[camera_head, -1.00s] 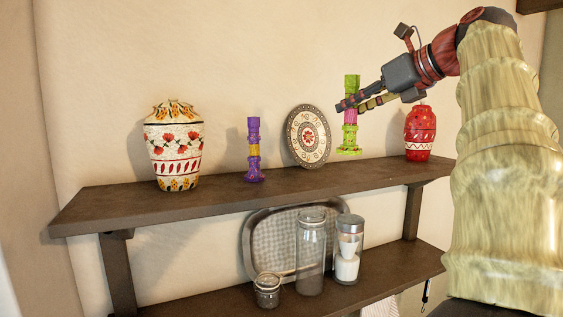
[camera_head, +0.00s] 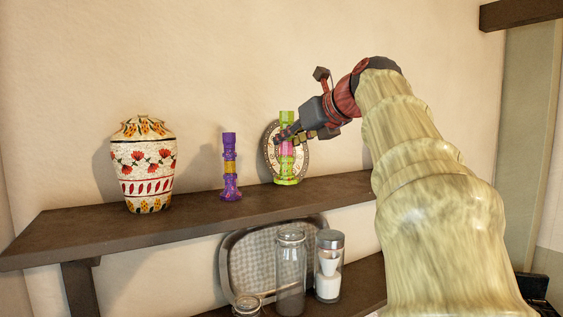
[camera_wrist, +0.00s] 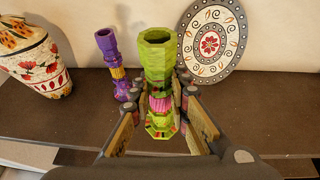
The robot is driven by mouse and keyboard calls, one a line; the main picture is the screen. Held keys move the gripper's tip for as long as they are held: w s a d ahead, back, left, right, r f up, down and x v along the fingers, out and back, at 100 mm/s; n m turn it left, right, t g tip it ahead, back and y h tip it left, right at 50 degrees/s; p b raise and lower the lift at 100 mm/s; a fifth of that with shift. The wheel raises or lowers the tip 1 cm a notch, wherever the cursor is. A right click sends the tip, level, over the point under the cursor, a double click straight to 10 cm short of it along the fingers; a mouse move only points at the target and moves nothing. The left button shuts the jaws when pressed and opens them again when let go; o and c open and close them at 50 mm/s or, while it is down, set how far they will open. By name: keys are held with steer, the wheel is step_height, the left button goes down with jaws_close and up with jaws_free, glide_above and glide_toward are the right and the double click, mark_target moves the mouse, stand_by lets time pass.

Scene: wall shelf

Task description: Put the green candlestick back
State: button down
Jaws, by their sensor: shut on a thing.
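The green candlestick (camera_head: 287,170), with a pink band at its middle, is upright in my gripper (camera_head: 288,139). My gripper is shut on its middle. In the head view it overlaps the decorated plate (camera_head: 271,165) on the upper shelf. In the wrist view the candlestick (camera_wrist: 158,55) stands between the two fingers (camera_wrist: 160,103), with its base over or just in front of the shelf edge. I cannot tell whether the base touches the shelf (camera_head: 205,214). The purple candlestick (camera_head: 230,167) stands on the shelf to the left, with the plate behind to the right.
A large floral vase (camera_head: 143,170) stands at the left of the upper shelf. My arm hides the upper shelf's right end.

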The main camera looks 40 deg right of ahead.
mark_target(287, 155)
steer(key=shift+w+a+f, duration=0.1)
steer(key=shift+w+f, duration=0.35)
steer(key=shift+f, duration=0.1)
steer(key=f, duration=0.3)
steer(key=shift+w+a, duration=0.1)
steer(key=shift+w, duration=0.25)
steer(key=shift+f, duration=0.4)
steer(key=shift+f+b, duration=0.2)
steer(key=shift+b, duration=0.15)
steer(key=c, duration=1.7)
jaws_free()
steer(key=shift+r, duration=0.1)
